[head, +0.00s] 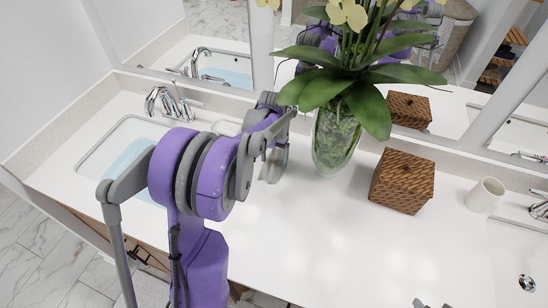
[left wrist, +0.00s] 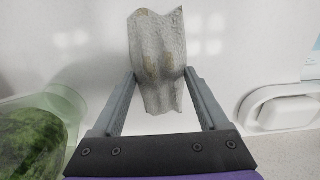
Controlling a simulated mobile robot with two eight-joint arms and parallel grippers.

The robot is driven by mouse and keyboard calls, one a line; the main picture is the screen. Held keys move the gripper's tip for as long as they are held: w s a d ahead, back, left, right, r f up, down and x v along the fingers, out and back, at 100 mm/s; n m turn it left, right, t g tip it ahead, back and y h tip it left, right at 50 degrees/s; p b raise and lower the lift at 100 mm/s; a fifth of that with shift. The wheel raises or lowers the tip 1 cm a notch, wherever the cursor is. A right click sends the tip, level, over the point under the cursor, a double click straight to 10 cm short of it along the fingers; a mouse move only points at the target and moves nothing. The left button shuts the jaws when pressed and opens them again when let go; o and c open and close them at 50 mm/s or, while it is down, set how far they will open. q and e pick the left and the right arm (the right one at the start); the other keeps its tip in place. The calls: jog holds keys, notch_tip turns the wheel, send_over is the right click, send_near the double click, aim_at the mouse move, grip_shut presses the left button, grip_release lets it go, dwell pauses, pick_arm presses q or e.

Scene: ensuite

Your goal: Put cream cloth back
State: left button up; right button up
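The cream cloth (left wrist: 160,45) looks greyish, creased and folded in the left wrist view. It lies between the two fingers of my left gripper (left wrist: 160,75), and both fingertips meet its sides. The cloth sticks out beyond the fingertips and back toward the palm. In the head view my left gripper (head: 272,160) is over the counter, just left of the vase, largely hidden behind my purple arm. The cloth cannot be made out clearly there. Small grey tips at the bottom edge of the head view seem to be my right gripper (head: 432,303); its opening cannot be judged.
A glass vase (head: 335,140) with a leafy plant stands close right of my left gripper. A brown woven box (head: 402,180) and a white cup (head: 484,194) stand further right. A sink (head: 125,150) with a faucet (head: 168,103) is at left. The middle front counter (head: 310,240) is clear.

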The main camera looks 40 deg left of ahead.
aim_at(274, 161)
pick_arm(q)
jog(key=o, duration=0.3)
notch_tip(274, 161, up, 12)
jog(key=s+d+f+m+t, duration=0.1)
jog(key=s+d+t, duration=0.1)
jog(key=s+d, duration=0.3)
jog(key=s+d+f+m+t, duration=0.1)
jog(key=s+d+f+t, duration=0.1)
jog(key=s+d, duration=0.4)
jog(key=s+d+f+m+t, duration=0.1)
jog(key=s+d+t, duration=0.1)
jog(key=s+d, duration=0.3)
jog(key=shift+s+d+f+m+p, duration=0.1)
jog(key=shift+d+f+m+p, duration=0.1)
jog(key=shift+d, duration=0.6)
jog(key=shift+s+d+f+m+p, duration=0.1)
jog(key=shift+d+f+p, duration=0.1)
jog(key=shift+d, duration=0.55)
